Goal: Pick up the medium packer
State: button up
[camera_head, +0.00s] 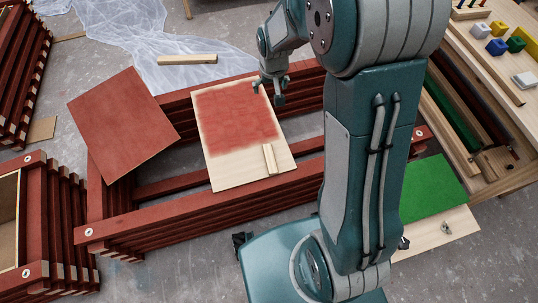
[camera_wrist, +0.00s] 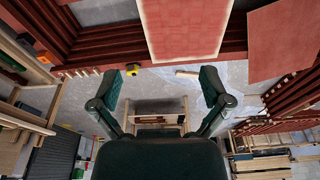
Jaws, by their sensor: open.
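None of the pieces is marked as the medium packer, so I cannot tell which it is. A short pale wooden strip (camera_head: 269,159) lies on the lower part of a red-painted board (camera_head: 235,122). A longer pale strip (camera_head: 187,59) lies on the plastic sheet behind the red battens; a pale strip also shows beyond the battens in the wrist view (camera_wrist: 187,73). My gripper (camera_head: 268,93) is above the board's upper right edge, apart from both strips. In the wrist view its fingers (camera_wrist: 160,91) are spread with nothing between them.
Stacked red battens (camera_head: 200,215) support the boards. Another red board (camera_head: 124,124) lies to the left. A bench at right holds coloured blocks (camera_head: 497,47). A green-painted board (camera_head: 432,187) lies at lower right. A small yellow item (camera_wrist: 131,69) shows beside the battens.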

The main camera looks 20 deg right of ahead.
jog(key=w+f+g, duration=0.1)
jog(key=w+f, duration=0.2)
jog(key=f, duration=1.2)
jog(key=g, duration=0.1)
send_over(270, 158)
notch_tip(270, 158, down, 23)
jog(key=shift+r, duration=0.15)
jog(key=shift+w+f, duration=0.1)
jog(key=shift+f, duration=2.65)
jog(key=c, duration=1.1)
